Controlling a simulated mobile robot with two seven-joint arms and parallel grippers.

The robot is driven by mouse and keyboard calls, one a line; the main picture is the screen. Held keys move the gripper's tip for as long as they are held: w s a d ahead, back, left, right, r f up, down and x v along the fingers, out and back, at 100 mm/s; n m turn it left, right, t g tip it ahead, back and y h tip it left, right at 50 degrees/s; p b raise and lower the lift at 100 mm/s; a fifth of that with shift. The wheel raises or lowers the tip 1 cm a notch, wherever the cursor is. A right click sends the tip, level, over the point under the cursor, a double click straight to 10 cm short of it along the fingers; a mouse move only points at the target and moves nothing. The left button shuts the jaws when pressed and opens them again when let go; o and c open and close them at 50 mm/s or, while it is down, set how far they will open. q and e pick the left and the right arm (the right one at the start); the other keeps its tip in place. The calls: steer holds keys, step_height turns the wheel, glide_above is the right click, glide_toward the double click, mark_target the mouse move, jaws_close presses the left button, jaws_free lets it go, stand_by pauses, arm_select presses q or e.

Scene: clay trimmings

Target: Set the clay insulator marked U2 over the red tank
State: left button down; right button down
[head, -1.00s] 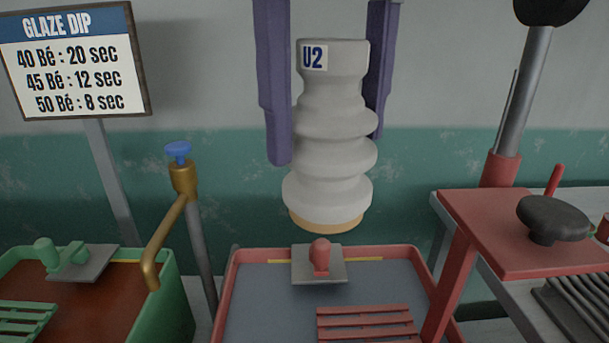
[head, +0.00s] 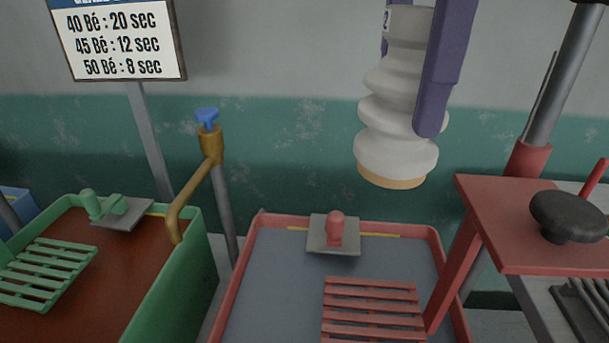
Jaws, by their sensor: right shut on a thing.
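The white clay insulator (head: 398,120), ribbed with a tan base, hangs upright with a slight tilt in the head view. Its U2 label (head: 387,18) shows only as a sliver at the left edge. My right gripper (head: 409,90) is shut on the insulator, one purple finger in front and the other mostly hidden behind it. The red tank (head: 243,273) stands below, filled with grey-blue. The insulator's base appears higher in the picture than the tank's back right rim, with a gap; its depth relative to the tank is unclear. My left gripper is not in view.
A red slatted rack (head: 372,312) and a grey plate with red knob (head: 334,237) are at the red tank. A green tank (head: 165,285) and brass tap (head: 190,190) are left. A red stand with a black knob (head: 530,220) is close on the right.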

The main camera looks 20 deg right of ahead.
steer(key=n, duration=0.2)
steer(key=d+n, duration=0.1)
steer(key=n, duration=0.3)
steer(key=shift+w+d+r+n+p, duration=0.15)
steer(key=shift+d+r+n+p, duration=0.05)
steer(key=shift+d+n+p, duration=0.15)
steer(key=n, duration=0.2)
steer(key=d+n, duration=0.1)
steer(key=n, duration=0.1)
steer(key=shift+n, duration=0.25)
step_height(320, 180, down, 7)
steer(key=b, duration=0.7)
steer(key=shift+f, duration=0.15)
steer(key=shift+f+b, duration=0.95)
steer(key=shift+f, duration=8.9)
steer(key=shift+f, duration=0.15)
jaws_free()
